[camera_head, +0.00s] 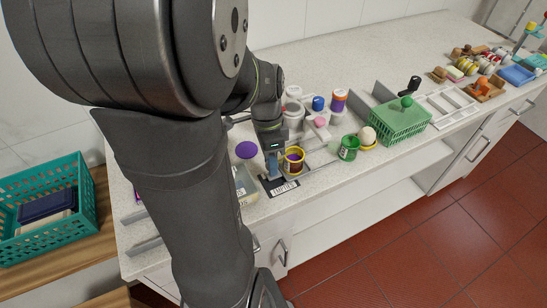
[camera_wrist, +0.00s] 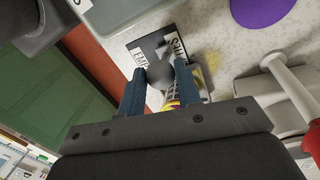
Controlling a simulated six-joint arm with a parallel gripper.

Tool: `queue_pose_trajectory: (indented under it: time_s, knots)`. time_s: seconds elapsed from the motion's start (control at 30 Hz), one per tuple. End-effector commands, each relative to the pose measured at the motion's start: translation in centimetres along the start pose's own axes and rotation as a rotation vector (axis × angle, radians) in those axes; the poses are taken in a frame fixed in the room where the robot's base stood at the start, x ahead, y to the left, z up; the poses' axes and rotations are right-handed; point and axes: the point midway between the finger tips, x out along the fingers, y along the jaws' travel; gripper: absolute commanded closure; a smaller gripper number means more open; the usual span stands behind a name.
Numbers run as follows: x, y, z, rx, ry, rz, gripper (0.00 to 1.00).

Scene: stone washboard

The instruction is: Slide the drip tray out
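My gripper (camera_head: 272,170) points down at the counter's front edge, beside a yellow-rimmed cup (camera_head: 293,160) with purple contents. In the wrist view its two blue fingers (camera_wrist: 160,78) are apart. A dark grey rounded piece (camera_wrist: 160,75) shows between the fingertips; I cannot tell whether they touch it. A striped yellow and red object (camera_wrist: 172,101) shows partly behind the gripper. A black plate with a white "EMPTIES" label (camera_head: 278,187) lies below the gripper; it also shows in the wrist view (camera_wrist: 145,48). I cannot single out the drip tray with certainty.
A purple disc (camera_head: 246,150) lies behind the gripper. A green cup (camera_head: 349,148), a white egg-shaped thing (camera_head: 367,135) and a green basket (camera_head: 398,122) stand to the right. Several jars crowd behind. A teal crate (camera_head: 45,215) is at far left. Drawer handles (camera_head: 282,252) project below the counter.

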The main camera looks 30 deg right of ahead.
Motion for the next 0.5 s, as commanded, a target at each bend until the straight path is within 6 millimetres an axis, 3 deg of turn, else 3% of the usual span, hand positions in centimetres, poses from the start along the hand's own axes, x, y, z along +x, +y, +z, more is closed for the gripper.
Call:
queue_pose_trajectory:
  time_s: [0.03,0.1,0.5]
  knots:
    - [0.07,0.06,0.38,0.0,-0.01,0.003,0.61]
    - [0.07,0.06,0.35,-0.001,-0.009,0.003,0.48]
    - [-0.78,0.0,0.17,0.0,-0.004,0.0,0.48]
